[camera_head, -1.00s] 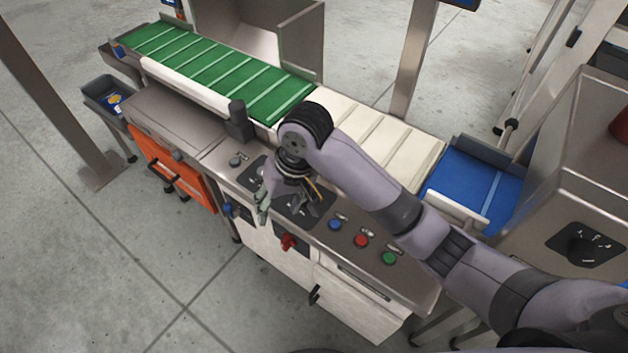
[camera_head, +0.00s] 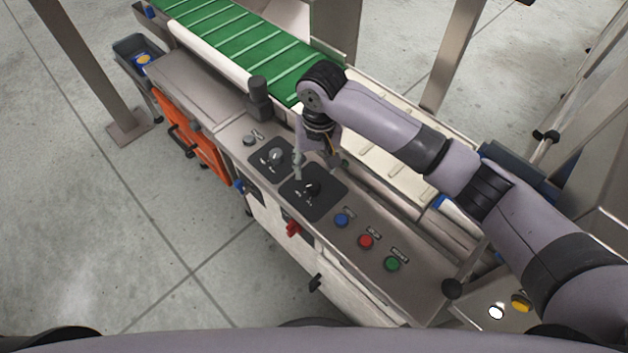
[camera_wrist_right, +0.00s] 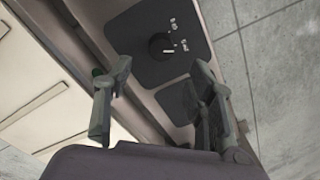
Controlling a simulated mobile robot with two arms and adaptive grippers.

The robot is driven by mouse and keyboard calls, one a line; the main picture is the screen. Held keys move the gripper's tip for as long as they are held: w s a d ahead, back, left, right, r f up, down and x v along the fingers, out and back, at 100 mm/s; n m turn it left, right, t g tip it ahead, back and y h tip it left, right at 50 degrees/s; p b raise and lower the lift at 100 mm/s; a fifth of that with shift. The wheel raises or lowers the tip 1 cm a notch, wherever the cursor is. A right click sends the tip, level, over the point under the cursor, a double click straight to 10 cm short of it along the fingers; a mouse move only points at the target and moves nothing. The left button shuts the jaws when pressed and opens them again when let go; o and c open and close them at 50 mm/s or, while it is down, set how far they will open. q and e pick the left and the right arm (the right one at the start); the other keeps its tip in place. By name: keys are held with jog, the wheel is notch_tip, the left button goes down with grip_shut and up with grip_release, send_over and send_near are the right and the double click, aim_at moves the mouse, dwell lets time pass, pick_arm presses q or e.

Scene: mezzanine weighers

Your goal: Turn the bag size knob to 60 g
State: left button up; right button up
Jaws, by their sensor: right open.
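Two black dial plates sit on the steel control panel in the head view. My right gripper (camera_head: 318,163) is open and empty, above and behind the right dial. In the wrist view, a black knob (camera_wrist_right: 160,46) with white marks shows beyond the open right gripper (camera_wrist_right: 160,68). A second dark plate (camera_wrist_right: 178,103) is partly hidden by a finger. My left gripper is out of view.
Blue (camera_head: 342,220), red (camera_head: 365,241) and green (camera_head: 392,263) buttons line the panel right of the dials. A dark post (camera_head: 259,95) stands behind the left dial. A red switch (camera_head: 293,228) juts from the front. The green belt (camera_head: 235,45) runs behind.

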aim_at(314, 184)
jog(key=f, duration=0.7)
jog(key=shift+a+f, duration=0.2)
jog(key=shift+c, duration=0.3)
jog(key=c, duration=1.1)
